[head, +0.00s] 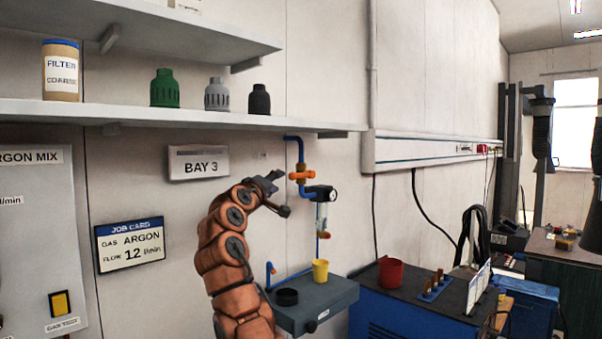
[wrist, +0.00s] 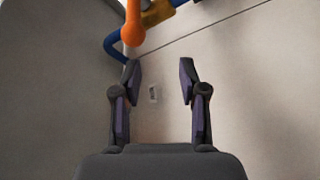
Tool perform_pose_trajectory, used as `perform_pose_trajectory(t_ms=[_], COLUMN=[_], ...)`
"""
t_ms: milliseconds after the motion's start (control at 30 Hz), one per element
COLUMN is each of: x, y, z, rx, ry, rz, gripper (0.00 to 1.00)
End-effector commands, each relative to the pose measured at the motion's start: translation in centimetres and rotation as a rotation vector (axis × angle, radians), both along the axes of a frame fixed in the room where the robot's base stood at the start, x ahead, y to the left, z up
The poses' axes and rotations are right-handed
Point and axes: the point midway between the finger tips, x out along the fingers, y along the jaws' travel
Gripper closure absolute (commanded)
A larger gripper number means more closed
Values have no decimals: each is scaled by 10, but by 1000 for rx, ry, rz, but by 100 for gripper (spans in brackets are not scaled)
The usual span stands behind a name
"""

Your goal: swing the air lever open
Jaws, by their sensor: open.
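The air lever (head: 301,175) is an orange handle on a brass valve on the blue pipe (head: 301,150) on the wall. It lies roughly level, across the upright pipe. In the wrist view the lever's rounded orange end (wrist: 132,33) hangs at the top, beyond the left finger's tip. My gripper (head: 277,180) is just left of the lever in the head view, apart from it. In the wrist view my gripper (wrist: 159,75) is open, with nothing between its fingers.
A gauge (head: 333,194) and a clear flow tube (head: 321,217) hang below the valve. A grey shelf (head: 320,303) with a yellow cup (head: 320,271) is lower down. A long wall shelf (head: 200,116) runs above my arm.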

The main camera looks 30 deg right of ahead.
Motion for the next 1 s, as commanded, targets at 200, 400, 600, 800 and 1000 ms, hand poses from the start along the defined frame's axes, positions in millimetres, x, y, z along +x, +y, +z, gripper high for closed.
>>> perform_pose_trajectory(t_ms=[200, 400, 600, 800, 1000], x=[-20, -32, -28, -14, -2], y=[-20, -28, -38, -59, -78], z=[2, 3, 7, 15, 18], rx=[-16, -21, -24, -25, -24], ry=[-69, -101, -101, -101, -100], rz=[-38, -56, -62, -60, -60], gripper=[58, 58, 58, 58, 58])
